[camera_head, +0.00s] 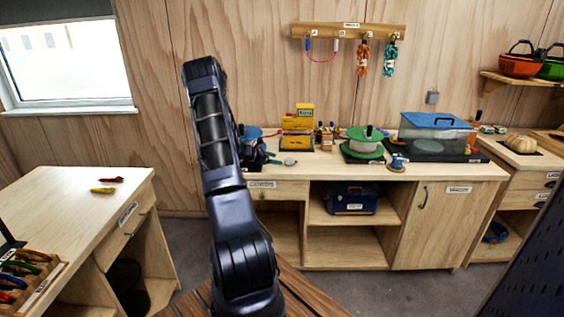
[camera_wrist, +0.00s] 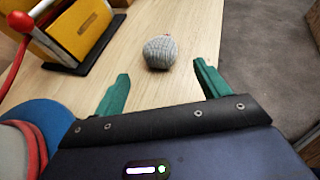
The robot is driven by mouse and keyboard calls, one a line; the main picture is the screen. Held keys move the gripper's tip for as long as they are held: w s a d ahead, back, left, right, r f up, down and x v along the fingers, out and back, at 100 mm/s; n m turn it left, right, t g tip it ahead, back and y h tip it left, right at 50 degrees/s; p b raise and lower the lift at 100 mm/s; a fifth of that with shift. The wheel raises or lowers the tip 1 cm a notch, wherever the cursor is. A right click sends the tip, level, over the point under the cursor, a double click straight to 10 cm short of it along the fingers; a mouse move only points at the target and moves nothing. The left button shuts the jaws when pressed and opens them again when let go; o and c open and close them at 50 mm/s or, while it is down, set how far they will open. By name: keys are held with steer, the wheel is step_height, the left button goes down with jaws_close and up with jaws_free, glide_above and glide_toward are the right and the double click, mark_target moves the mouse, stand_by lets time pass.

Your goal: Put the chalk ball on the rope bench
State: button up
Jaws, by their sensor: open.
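A round grey knitted-looking ball, which I take as the chalk ball (camera_wrist: 160,52), rests on a light wooden top in the wrist view. In the head view it shows as a small grey shape (camera_head: 290,161) on the back counter (camera_head: 281,190). My gripper (camera_wrist: 161,76) has its green fingers spread wide, with the ball just beyond the tips and roughly centred between them. Nothing is held. In the head view my arm hides part of the gripper (camera_head: 271,159). The bench labels are too small to read, so I cannot tell which surface is the rope bench.
A yellow box (camera_wrist: 78,28) with a red-knobbed lever stands left of the ball. A blue-topped spool (camera_wrist: 35,130) is close at my gripper's left. Green spool (camera_head: 362,149) and blue-lidded bin (camera_head: 436,135) stand further right. The left table (camera_head: 75,215) has much clear top.

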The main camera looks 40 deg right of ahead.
steer(key=shift+v, duration=2.3)
steer(key=s+a+r+m+t+y, duration=0.1)
steer(key=s+a+r+m+y, duration=0.15)
steer(key=a+r, duration=0.55)
steer(key=s+a+r+m+t+y, duration=0.2)
steer(key=s+a+r+m, duration=0.15)
steer(key=a+r, duration=0.5)
steer(key=s+a+r+m+t+y, duration=0.1)
steer(key=s+a+r+m+y, duration=0.15)
steer(key=a+r, duration=0.6)
steer(key=s+a+r+m+t+y, duration=0.2)
steer(key=s+a, duration=0.8)
steer(key=a, duration=0.4)
steer(key=s+a+r+m+t+y, duration=0.2)
steer(key=s+a+m+t+y, duration=0.1)
steer(key=s+a, duration=0.8)
steer(key=a, duration=0.2)
steer(key=shift+a+t, duration=0.3)
steer(key=shift+a, duration=0.1)
